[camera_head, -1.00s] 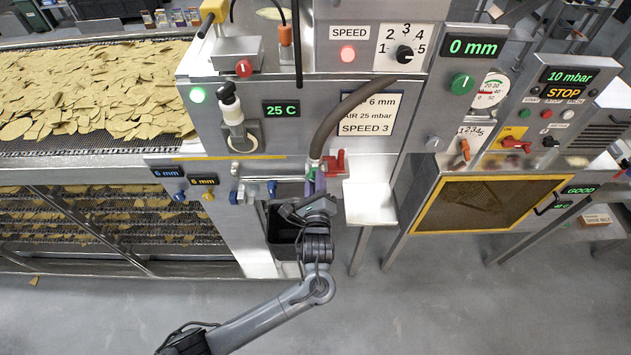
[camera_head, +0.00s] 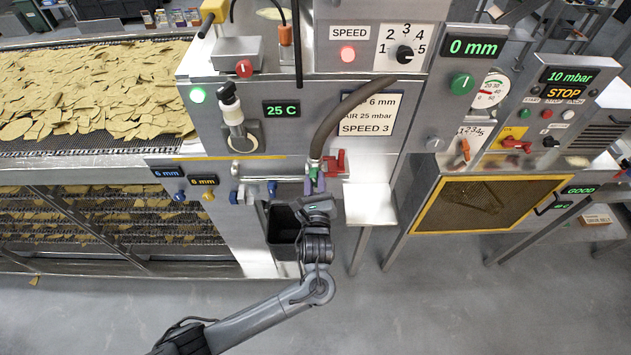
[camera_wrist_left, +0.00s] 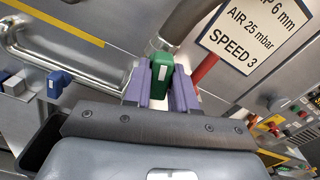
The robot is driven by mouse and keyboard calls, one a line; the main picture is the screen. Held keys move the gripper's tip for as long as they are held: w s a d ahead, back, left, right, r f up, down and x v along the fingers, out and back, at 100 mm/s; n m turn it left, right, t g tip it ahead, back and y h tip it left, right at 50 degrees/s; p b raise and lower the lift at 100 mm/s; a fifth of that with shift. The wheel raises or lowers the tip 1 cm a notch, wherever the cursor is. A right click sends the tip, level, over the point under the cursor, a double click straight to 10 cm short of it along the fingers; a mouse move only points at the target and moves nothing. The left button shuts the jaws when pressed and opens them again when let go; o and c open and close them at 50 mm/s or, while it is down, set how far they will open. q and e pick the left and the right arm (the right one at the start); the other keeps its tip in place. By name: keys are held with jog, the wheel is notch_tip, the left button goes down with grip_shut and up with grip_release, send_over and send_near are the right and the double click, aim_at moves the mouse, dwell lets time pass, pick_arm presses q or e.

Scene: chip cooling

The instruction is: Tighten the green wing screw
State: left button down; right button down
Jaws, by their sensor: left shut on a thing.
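The green wing screw (camera_wrist_left: 161,77) stands at the lower end of a thick grey hose, under the front of the machine. In the left wrist view it sits between the two purple fingers of my left gripper (camera_wrist_left: 160,92), which is shut on it. In the head view my left gripper (camera_head: 314,186) reaches up from below to the screw, and only a small green part of the screw (camera_head: 313,173) shows. The threaded part of the screw is hidden. My right gripper is not in view.
A red handle (camera_head: 337,162) is close to the right of the gripper. A dark bin (camera_head: 280,222) stands below. The hose (camera_head: 335,122) hangs just above.

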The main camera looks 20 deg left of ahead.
pick_arm(q)
jog(key=c, duration=1)
grip_release()
jog(key=b+v, duration=0.1)
jog(key=v, duration=1)
jog(key=shift+b, duration=0.35)
jog(key=shift+w+f, duration=0.1)
